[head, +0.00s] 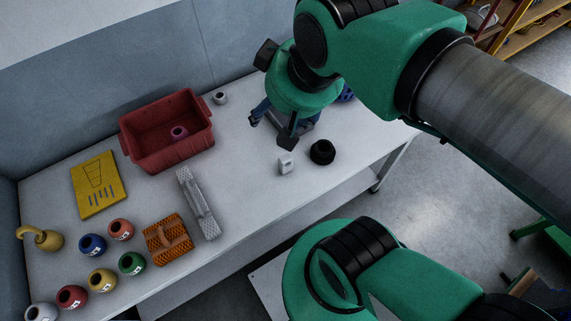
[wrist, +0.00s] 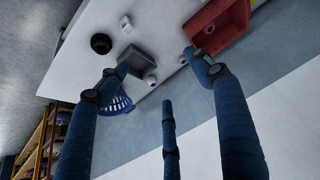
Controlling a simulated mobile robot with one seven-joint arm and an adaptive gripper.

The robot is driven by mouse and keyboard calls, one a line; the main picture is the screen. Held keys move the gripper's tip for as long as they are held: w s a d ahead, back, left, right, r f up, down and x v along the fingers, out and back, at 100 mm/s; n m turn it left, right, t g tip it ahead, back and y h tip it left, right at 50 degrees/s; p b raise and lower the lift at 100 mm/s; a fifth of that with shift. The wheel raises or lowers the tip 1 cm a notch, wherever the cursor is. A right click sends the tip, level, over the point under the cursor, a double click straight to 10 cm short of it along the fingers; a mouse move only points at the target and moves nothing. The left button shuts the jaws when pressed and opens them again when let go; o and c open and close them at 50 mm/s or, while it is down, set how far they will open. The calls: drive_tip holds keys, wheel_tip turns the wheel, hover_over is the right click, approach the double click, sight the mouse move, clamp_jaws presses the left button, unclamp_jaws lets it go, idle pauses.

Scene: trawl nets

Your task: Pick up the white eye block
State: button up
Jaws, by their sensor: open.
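The small white eye block (head: 286,163) stands upright near the table's front edge, left of a black ring-like piece (head: 322,151). In the wrist view the white block (wrist: 126,23) is at the upper left, beyond the fingertips. My gripper (head: 272,126) is open and empty above the table, behind the block in the head view and apart from it. In the wrist view its blue fingers (wrist: 161,77) are spread wide with nothing between them. The dark mark on the block is too small to make out.
A red crate (head: 140,162) holds a small purple piece. A grey block (wrist: 143,59) and a blue basket (wrist: 117,104) lie near my gripper.

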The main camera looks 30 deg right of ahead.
drive_tip(key=w+d+r+m+t+h+b, duration=0.25)
drive_tip(key=w+d+r+t+h, duration=0.2)
drive_tip(key=d+r, duration=0.45)
drive_tip(key=w+d+r+m+t+h+b, duration=0.25)
drive_tip(key=w+d+r+t, duration=0.2)
drive_tip(key=d+r, duration=0.5)
drive_tip(key=s+a+f+n+g+y+b, duration=0.1)
drive_tip(key=s+a+f+n+y+b, duration=0.2)
drive_tip(key=f, duration=0.4)
drive_tip(key=a+f+n+y+b, duration=0.1)
drive_tip(key=a+f+n+y, duration=0.1)
drive_tip(key=a+f+y, duration=0.45)
drive_tip(key=shift+d+f+h, duration=0.2)
drive_tip(key=shift+f+h, duration=0.25)
drive_tip(key=shift+f, duration=7.75)
drive_tip(key=shift+d+f+h, duration=0.15)
drive_tip(key=shift+f+h, duration=0.3)
drive_tip(key=shift+f, duration=7.75)
drive_tip(key=shift+d+f+h, duration=0.2)
drive_tip(key=shift+f+h, duration=0.25)
drive_tip(key=shift+f, duration=7.75)
